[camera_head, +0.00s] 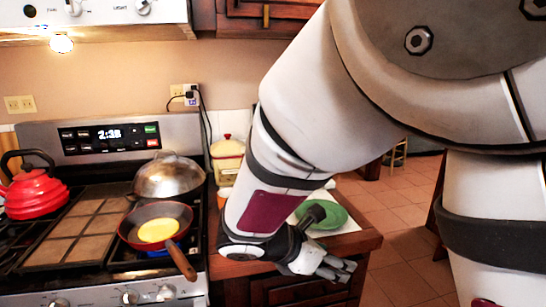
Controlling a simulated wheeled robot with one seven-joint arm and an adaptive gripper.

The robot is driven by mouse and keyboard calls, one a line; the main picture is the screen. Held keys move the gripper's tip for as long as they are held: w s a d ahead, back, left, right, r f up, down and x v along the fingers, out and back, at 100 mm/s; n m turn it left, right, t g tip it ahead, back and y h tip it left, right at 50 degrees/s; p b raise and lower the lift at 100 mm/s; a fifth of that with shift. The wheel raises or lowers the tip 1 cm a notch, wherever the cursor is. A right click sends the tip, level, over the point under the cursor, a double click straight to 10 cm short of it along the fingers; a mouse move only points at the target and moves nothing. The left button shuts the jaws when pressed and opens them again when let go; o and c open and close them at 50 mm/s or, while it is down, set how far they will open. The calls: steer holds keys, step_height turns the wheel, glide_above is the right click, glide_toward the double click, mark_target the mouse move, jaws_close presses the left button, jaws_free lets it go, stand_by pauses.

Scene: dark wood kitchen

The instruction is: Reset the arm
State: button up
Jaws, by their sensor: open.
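My gripper (338,270) is at the lower middle of the head view, just beyond the front edge of the wooden counter (366,243). Its fingers are apart and nothing shows between them. My white arm reaches down from the upper right, bends, and hides part of the counter. A green plate (338,217) lies on the counter on a white sheet, right behind my wrist. A dark rounded object (313,215) shows beside my wrist, over the plate; I cannot tell what it is.
The stove at left holds a red kettle (36,193), a pan (150,222) with yellow food and its handle over the front edge, and a domed metal lid (168,177). A cream pot (228,158) with a red lid stands behind my arm. Tiled floor (402,220) is open at right.

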steer(key=s+d+r+m+g+y, duration=0.3)
steer(key=s+d+r+m+y, duration=0.25)
steer(key=s+d+m, duration=0.4)
steer(key=s+a+r+m+y+p, duration=0.1)
steer(key=s+r+m, duration=0.2)
steer(key=s+m, duration=0.4)
steer(key=s+r+m+t+y+p, duration=0.1)
steer(key=s+r+m+y+p, duration=0.1)
steer(key=s+r+m, duration=0.2)
steer(key=shift+s+a+m+t, duration=0.3)
steer(key=shift+s+a+m, duration=0.05)
steer(key=shift+s+m, duration=1.45)
